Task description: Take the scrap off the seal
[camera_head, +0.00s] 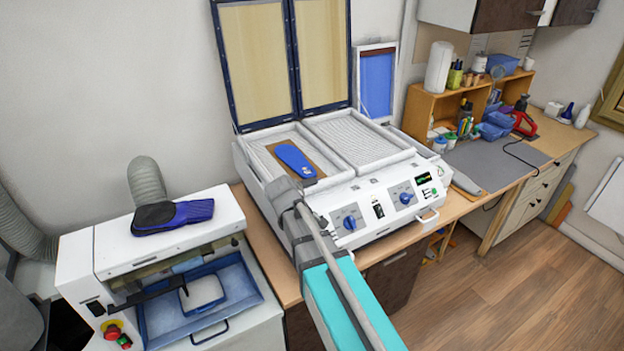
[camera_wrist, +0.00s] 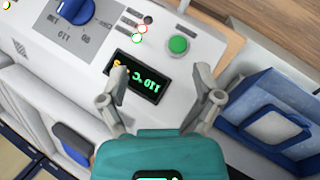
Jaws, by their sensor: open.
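The forming press (camera_head: 375,188) is white, with its two framed lids (camera_head: 254,62) standing open at the back. A blue insole (camera_head: 295,160) lies on a brown board (camera_head: 270,150) in its left well. The right well (camera_head: 358,138) holds a pale ribbed pad. I cannot make out the scrap or tell the seal apart in either view. In the wrist view my gripper (camera_wrist: 169,86) is open, its two fingers spread and empty. It shows over the press's front panel, near a green-lit display (camera_wrist: 140,84). In the head view my arm crosses the press front and hides part of it.
A white machine (camera_head: 75,262) with a dark blue shoe-shaped piece (camera_head: 173,215) on top stands left. A workbench with a grey mat (camera_head: 495,160) and shelves of bottles and blue bins (camera_head: 492,130) is right. Wooden floor (camera_head: 500,290) at front right is clear.

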